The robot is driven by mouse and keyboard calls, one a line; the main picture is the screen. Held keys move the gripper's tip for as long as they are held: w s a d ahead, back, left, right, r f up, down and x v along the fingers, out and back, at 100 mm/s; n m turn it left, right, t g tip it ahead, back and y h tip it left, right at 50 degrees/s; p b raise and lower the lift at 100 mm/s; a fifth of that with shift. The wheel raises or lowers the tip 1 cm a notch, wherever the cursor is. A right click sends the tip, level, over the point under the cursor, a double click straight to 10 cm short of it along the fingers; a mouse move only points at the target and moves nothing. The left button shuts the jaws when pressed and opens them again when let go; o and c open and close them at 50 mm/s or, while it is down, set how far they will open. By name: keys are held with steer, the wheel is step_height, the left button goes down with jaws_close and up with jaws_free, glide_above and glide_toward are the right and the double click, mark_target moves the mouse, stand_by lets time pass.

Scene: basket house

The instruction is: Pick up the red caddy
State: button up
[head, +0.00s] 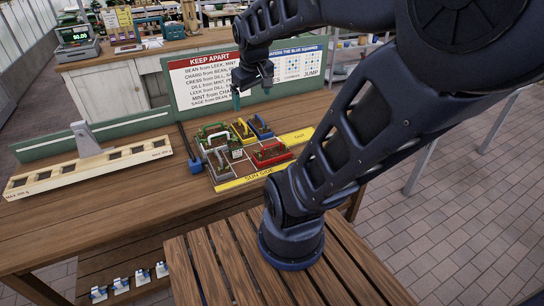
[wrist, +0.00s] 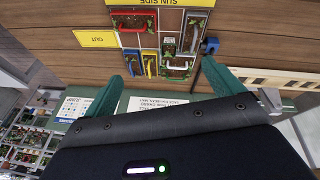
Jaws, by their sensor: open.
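The red caddy (head: 271,153) is a small open tray with a handle and green plants in it. It stands on the right part of the gridded board on the wooden table, near the yellow "SUN SIDE" strip (head: 252,176). In the wrist view the red caddy (wrist: 129,27) is at the upper left of the group. My gripper (head: 237,102), with teal fingers, hangs above and behind the caddies, apart from them. In the wrist view my gripper (wrist: 168,72) has its fingers wide apart with nothing between them.
A green caddy (head: 212,130), a yellow one (head: 243,130), a blue one (head: 260,127) and a grey one (head: 219,163) stand close by on the board. A sign panel (head: 207,85) rises behind. A long slotted wooden rack (head: 60,180) is at left. The table front is clear.

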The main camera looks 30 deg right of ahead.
steer(key=w+d+f+n+g, duration=0.1)
steer(key=w+d+f+n, duration=0.2)
steer(key=f, duration=0.4)
steer(key=w+d+f+n+g, duration=0.1)
steer(key=w+d+f+n, duration=0.3)
steer(key=f+n, duration=0.3)
steer(key=w+d+f+n+g, duration=0.1)
steer(key=w+d+f+n, duration=0.3)
steer(key=f, duration=0.5)
steer(key=shift+w+d+f+n+g+y, duration=0.1)
steer(key=shift+w+n+g+y, duration=0.05)
steer(key=shift+w+n+y, duration=0.15)
steer(key=shift+w+d+f+n+g+y, duration=0.1)
steer(key=shift+w+n+g, duration=0.1)
steer(key=shift+w, duration=0.2)
steer(key=shift+w+f, duration=0.1)
steer(key=shift+f, duration=0.3)
glide_above(272, 153)
steer(key=a, duration=0.1)
steer(key=shift+f, duration=2.65)
steer(key=shift+d+f, duration=0.25)
steer(key=shift+f, duration=1.1)
steer(key=shift+d+f, duration=0.25)
steer(key=shift+f, duration=1.05)
steer(key=shift+c, duration=0.4)
steer(key=c, duration=1.3)
